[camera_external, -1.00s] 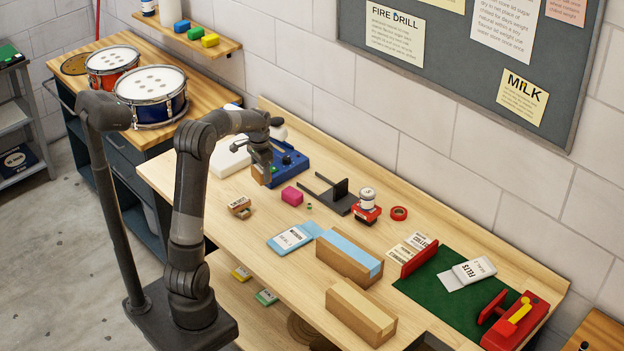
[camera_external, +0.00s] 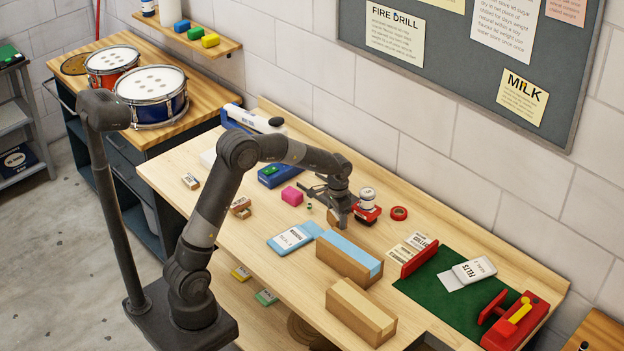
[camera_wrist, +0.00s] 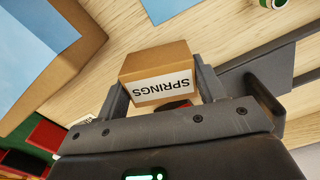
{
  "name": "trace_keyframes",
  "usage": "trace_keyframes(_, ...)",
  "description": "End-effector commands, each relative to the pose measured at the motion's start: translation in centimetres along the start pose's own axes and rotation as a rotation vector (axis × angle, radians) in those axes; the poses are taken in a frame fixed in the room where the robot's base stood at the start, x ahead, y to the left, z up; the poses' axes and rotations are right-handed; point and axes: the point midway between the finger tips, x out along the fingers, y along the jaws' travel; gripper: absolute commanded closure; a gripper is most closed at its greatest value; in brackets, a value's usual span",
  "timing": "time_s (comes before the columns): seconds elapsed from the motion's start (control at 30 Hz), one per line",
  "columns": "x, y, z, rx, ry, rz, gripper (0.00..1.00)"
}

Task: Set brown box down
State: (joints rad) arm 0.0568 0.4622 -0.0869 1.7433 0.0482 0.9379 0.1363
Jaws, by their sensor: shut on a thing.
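The brown box (camera_wrist: 155,62), with a white label reading SPRINGS, is between the two fingers of my gripper (camera_wrist: 160,84) in the wrist view. The fingers are shut on its sides. In the external view, my gripper (camera_external: 341,211) points down over the wooden bench (camera_external: 240,235), with the brown box (camera_external: 333,217) low beside its fingers and partly hidden. The box is left of the red stamp-like item with a white top (camera_external: 368,205). I cannot tell whether its underside touches the bench.
A dark forked stand (camera_external: 313,191) is just behind my gripper, partly hidden. A long carton with a blue top (camera_external: 348,258) stands in front. Red tape (camera_external: 399,213) lies to the right.

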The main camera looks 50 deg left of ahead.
Motion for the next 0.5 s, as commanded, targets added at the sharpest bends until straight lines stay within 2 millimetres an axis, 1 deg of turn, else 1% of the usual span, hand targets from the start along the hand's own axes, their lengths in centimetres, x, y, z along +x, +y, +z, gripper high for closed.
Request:
trace_keyframes(0.07, -0.6, -0.1, 0.0, -0.02, 0.003, -0.001, 0.61)
trace_keyframes(0.3, -6.1, -1.4, 0.8, -0.23, 0.005, -0.001, 0.61)
trace_keyframes(0.33, -6.5, -1.5, 0.9, -0.25, 0.004, 0.0, 0.61)
trace_keyframes(0.37, -6.7, -1.6, 1.0, -0.268, 0.002, 0.0, 0.61)
trace_keyframes(0.43, -6.4, -1.7, 1.2, -0.295, -0.002, 0.0, 0.61)
trace_keyframes(0.5, -5.2, -1.8, 1.3, -0.303, -0.005, 0.001, 0.61)
